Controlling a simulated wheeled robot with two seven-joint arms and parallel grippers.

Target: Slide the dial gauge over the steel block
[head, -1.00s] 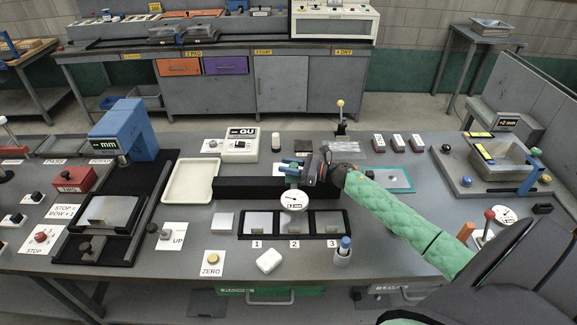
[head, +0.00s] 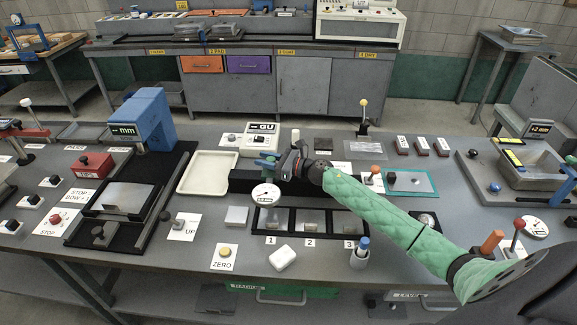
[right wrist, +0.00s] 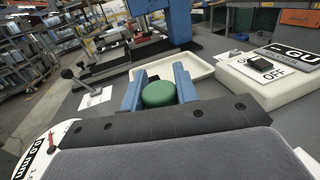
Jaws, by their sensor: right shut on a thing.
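The dial gauge (head: 266,194) has a white round face and stands at the front of a long black rail (head: 240,182). My right gripper (head: 268,164) is shut on it from the right; in the right wrist view its blue fingers (right wrist: 158,92) sit either side of the gauge's green knob (right wrist: 158,95). The dial face (right wrist: 36,150) shows at lower left there. In the head view the dial hangs at the back of compartment 1 of a black tray (head: 291,224). Grey blocks lie in the compartments, and a lone grey block (head: 236,215) lies left of the tray. My left gripper is out of view.
A cream tray (head: 207,172) stands left of the rail, a white GU box (head: 262,140) behind it. A white block (head: 283,258) and a holder with a blue-topped pen (head: 361,254) stand in front of the tray. A ZERO button (head: 224,252) is at front left.

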